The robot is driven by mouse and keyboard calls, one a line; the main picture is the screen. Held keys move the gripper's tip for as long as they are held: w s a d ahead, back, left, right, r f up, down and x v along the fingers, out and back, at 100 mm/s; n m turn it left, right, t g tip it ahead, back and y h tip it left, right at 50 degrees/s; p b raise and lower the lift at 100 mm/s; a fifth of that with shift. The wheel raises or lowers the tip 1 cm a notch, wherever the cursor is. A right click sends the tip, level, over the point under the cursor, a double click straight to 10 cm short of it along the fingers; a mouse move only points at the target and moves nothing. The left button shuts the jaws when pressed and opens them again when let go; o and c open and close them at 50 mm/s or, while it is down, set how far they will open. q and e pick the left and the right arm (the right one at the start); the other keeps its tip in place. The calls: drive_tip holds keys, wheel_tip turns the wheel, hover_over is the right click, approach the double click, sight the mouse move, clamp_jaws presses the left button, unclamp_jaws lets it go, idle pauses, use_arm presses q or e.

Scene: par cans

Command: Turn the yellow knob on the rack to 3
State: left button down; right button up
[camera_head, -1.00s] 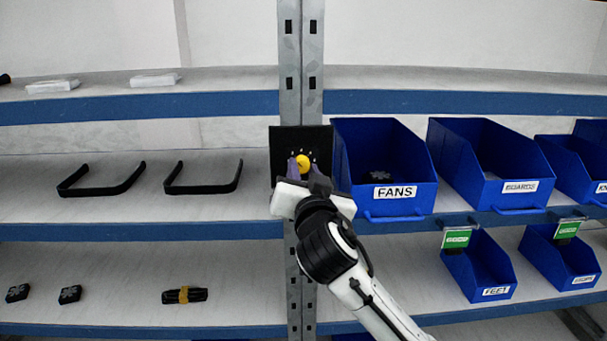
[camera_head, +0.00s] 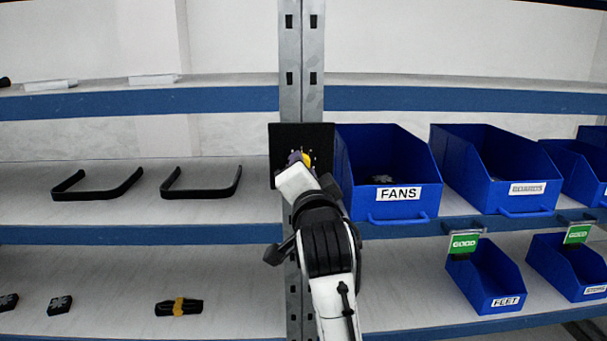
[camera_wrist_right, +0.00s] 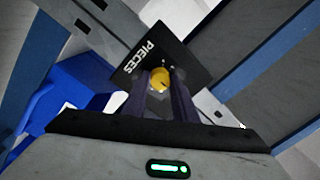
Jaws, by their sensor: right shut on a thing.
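The yellow knob (camera_head: 307,158) sits on a black panel (camera_head: 281,140) fixed to the rack's grey upright. My right gripper (camera_head: 298,160) is at the knob, with its fingers shut on it. In the right wrist view the knob (camera_wrist_right: 160,79) shows between the two dark purple fingers (camera_wrist_right: 160,95), and the panel (camera_wrist_right: 178,42) with the word PIECES appears tilted. In the head view the gripper covers part of the knob and the dial. The numbers around the knob are too small or hidden to read. My left gripper is out of view.
A blue FANS bin (camera_head: 392,207) stands close to the right of the panel. More blue bins stand further right and on the shelf below. Black handles (camera_head: 203,187) lie on the shelf at the left. The grey upright (camera_head: 302,60) runs behind the panel.

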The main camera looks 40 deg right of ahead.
idle(0.5)
drive_tip(key=o, duration=1)
drive_tip(key=shift+o, duration=0.2)
wheel_tip(320, 180, up, 9)
drive_tip(key=shift+a+r+p, duration=0.1)
drive_tip(key=shift+p, duration=0.3)
drive_tip(key=shift+r, duration=0.4)
